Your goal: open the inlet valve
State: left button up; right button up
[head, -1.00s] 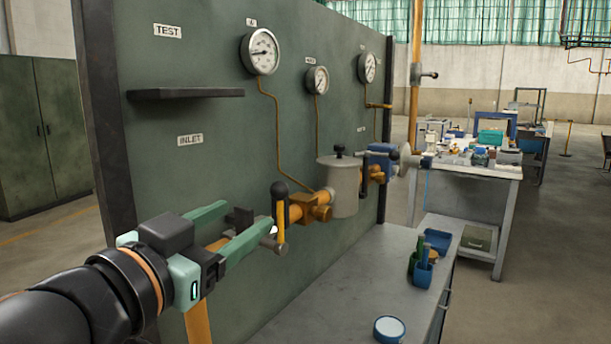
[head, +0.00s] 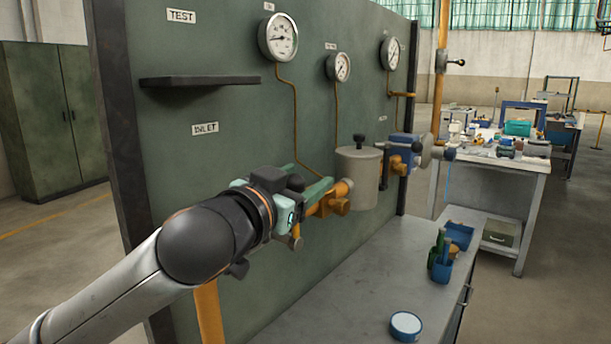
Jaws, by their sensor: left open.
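The INLET label (head: 205,128) is on the green panel, above my left gripper. My left gripper (head: 312,182) is open, at the orange pipe (head: 340,190) below and right of that label. Its green fingers reach along the pipe where the inlet valve is. The valve's yellow lever with the black knob is hidden behind the gripper, so its angle cannot be told. A grey metal end of the valve (head: 296,240) shows just below the gripper. Whether the fingers touch the lever cannot be told. My right gripper is not in view.
A grey canister (head: 358,178) and a blue valve part (head: 402,148) sit farther right along the pipe. A dark shelf (head: 200,81) juts out above. The grey bench (head: 350,285) below holds a round blue-rimmed dish (head: 406,325) and blue cups (head: 442,272).

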pick_arm(q)
jog(key=shift+w+d, duration=0.15)
jog(key=shift+w, duration=0.3)
grip_shut()
dwell(0.3)
dwell(0.9)
